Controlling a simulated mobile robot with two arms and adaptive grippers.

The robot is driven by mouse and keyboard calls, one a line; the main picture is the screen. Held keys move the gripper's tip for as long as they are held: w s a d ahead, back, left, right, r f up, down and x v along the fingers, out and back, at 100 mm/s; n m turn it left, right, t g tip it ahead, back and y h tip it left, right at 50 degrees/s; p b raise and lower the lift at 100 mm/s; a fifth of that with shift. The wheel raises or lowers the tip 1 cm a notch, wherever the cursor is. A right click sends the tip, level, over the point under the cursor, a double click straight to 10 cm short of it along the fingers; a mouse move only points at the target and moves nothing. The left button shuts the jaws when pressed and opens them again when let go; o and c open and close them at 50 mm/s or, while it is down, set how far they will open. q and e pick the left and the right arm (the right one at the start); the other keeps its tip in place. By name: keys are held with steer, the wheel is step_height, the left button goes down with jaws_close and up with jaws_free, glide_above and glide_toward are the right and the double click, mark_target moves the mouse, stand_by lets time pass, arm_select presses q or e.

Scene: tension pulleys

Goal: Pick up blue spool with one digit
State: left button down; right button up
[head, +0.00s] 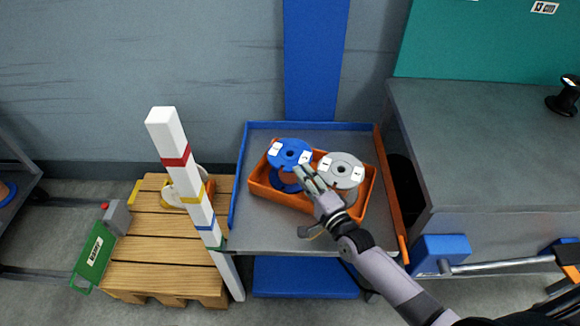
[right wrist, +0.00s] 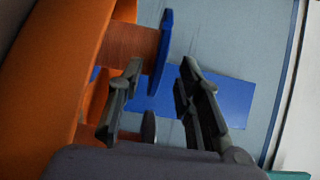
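A blue spool (head: 289,153) with white labels on its top flange stands upright in the left part of an orange bin (head: 366,193). The marks on its labels are too small to read. A grey spool (head: 341,168) with white labels stands to its right in the same bin. My right gripper (head: 308,178) is over the bin, just below and right of the blue spool. In the right wrist view its two fingers (right wrist: 160,85) are apart. The blue spool's flange (right wrist: 161,58) and brown core show just ahead, near the left finger. My left gripper is out of view.
The bin sits on a grey cart shelf (head: 262,232) with a blue back rim. A striped white post (head: 172,150) stands left, before a wooden pallet (head: 160,245) holding another spool. A grey workbench (head: 480,140) is at right.

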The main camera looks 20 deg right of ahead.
mark_target(290, 166)
steer(key=x, duration=0.2)
steer(key=shift+w+a, duration=0.1)
steer(key=shift+w, duration=0.25)
steer(key=shift+c, duration=0.5)
jaws_close()
